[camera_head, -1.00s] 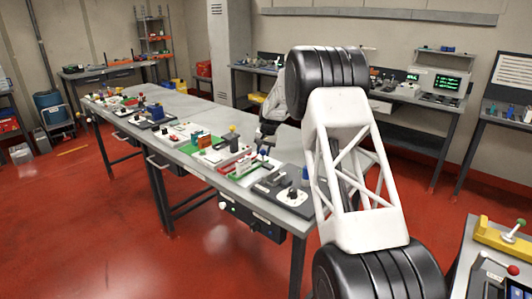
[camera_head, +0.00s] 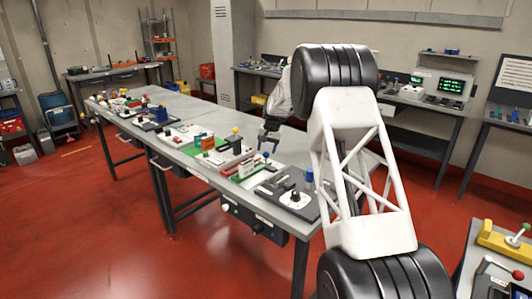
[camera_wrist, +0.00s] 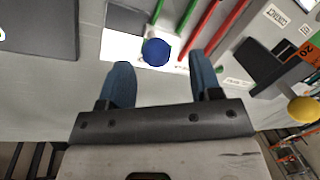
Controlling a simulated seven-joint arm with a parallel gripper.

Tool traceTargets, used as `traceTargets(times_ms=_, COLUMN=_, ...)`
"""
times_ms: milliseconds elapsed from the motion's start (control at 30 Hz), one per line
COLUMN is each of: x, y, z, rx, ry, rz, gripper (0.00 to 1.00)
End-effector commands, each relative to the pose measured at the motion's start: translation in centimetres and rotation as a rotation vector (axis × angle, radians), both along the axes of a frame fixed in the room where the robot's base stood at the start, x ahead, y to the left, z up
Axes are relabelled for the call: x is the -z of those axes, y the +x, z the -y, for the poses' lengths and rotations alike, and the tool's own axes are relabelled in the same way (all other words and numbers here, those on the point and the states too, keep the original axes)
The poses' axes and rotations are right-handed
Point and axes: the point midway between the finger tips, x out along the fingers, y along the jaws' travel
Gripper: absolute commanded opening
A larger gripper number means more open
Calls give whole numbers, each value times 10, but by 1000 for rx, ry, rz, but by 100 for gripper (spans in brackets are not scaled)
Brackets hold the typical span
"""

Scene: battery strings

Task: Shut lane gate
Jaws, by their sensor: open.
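A blue ball knob (camera_wrist: 156,52) stands on a white plate with green and red rails beside it in the wrist view; I take this for the lane gate's handle, but no lane label is readable. In the head view the green, red and white unit (camera_head: 242,168) lies near the bench's front edge. My gripper (camera_wrist: 163,78) is open, its blue fingers on either side of the knob in the picture; contact cannot be told. In the head view my gripper (camera_head: 268,138) hangs just above that unit, pointing down.
A yellow ball knob (camera_wrist: 303,109) stands close on the right in the wrist view, near a black and orange block. A dark unit with a black dial (camera_head: 294,197) sits to the right on the bench (camera_head: 185,105). Other small fixtures crowd the bench leftward.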

Motion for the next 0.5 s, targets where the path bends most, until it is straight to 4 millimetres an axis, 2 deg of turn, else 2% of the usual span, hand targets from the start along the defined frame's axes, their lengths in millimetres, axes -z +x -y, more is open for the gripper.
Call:
traceTargets(times_ms=300, x=-39, y=-1, z=7, rx=1, ry=0, rz=3, gripper=58)
traceTargets(times_ms=500, x=-49, y=-2, z=9, rx=0, ry=0, rz=0, gripper=58)
